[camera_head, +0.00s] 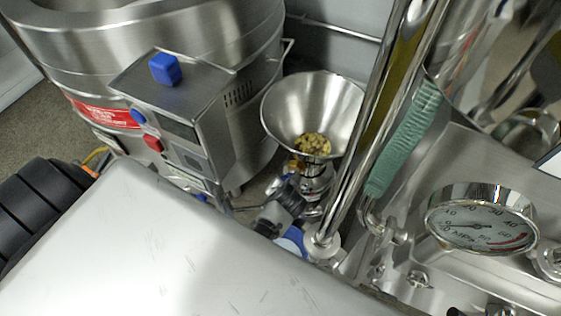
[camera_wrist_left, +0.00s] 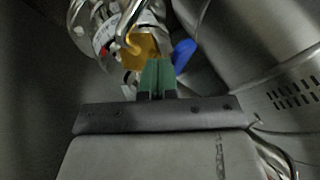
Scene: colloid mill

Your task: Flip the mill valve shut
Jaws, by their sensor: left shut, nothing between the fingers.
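The mill valve has a brass-coloured body (camera_wrist_left: 141,45) and a blue lever (camera_wrist_left: 183,53), seen at the top of the left wrist view. The lever points to the right of the body. My left gripper (camera_wrist_left: 157,66) is shut and empty, its green fingertips close together just in front of the valve. I cannot tell whether the tips touch the lever. In the head view, the mill's steel funnel (camera_head: 277,106) holds pale beans or nuts (camera_head: 312,143), and the valve area below it is mostly hidden. My right gripper is not in view.
A steel control box (camera_head: 205,90) with a blue knob (camera_head: 165,68) and a red button (camera_head: 153,143) stands left of the funnel. A steel pipe (camera_head: 372,120) and a pressure gauge (camera_head: 482,222) are on the right. Room around the valve is tight.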

